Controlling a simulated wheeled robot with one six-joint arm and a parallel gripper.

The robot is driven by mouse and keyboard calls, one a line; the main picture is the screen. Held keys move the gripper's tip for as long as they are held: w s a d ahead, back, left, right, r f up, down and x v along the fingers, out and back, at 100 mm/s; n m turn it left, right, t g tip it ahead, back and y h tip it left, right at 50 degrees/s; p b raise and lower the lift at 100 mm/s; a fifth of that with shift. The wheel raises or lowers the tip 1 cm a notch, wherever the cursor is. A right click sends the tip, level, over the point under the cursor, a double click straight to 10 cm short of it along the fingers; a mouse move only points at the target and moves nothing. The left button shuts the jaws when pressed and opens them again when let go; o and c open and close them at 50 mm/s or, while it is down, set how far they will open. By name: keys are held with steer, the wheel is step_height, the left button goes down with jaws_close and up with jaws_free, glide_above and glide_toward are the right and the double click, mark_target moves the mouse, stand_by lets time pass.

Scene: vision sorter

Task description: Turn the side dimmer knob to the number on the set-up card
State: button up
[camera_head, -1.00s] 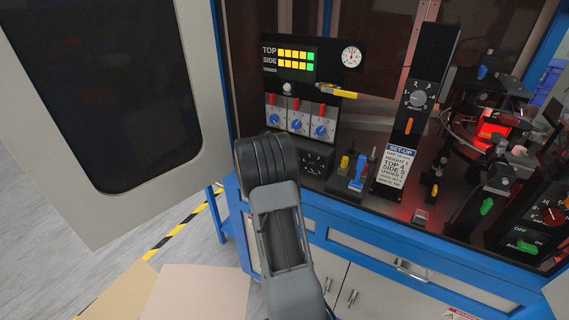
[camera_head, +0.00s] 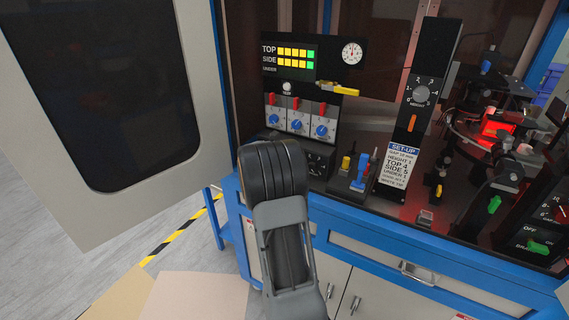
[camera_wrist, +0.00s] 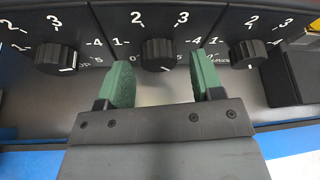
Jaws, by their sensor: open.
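In the wrist view three dark dimmer knobs stand in a row on a black panel with numbered dials. The side dimmer knob (camera_wrist: 158,53) is the middle one; its pointer is hard to read. My gripper (camera_wrist: 164,80) is open, its two green fingertips just short of this knob, one toward each side, nothing between them.
The top knob (camera_wrist: 56,57) and under knob (camera_wrist: 248,53) flank the side knob closely. The display (camera_head: 286,59) shows lit TOP and SIDE rows; UNDER is dark. A height dial (camera_head: 422,93) is on a post at right. An open cabinet door (camera_head: 205,100) stands at left.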

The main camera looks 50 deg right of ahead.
steer(key=shift+a, duration=0.1)
steer(key=v, duration=1.3)
steer(key=shift+a, duration=0.3)
steer(key=shift+s, duration=0.1)
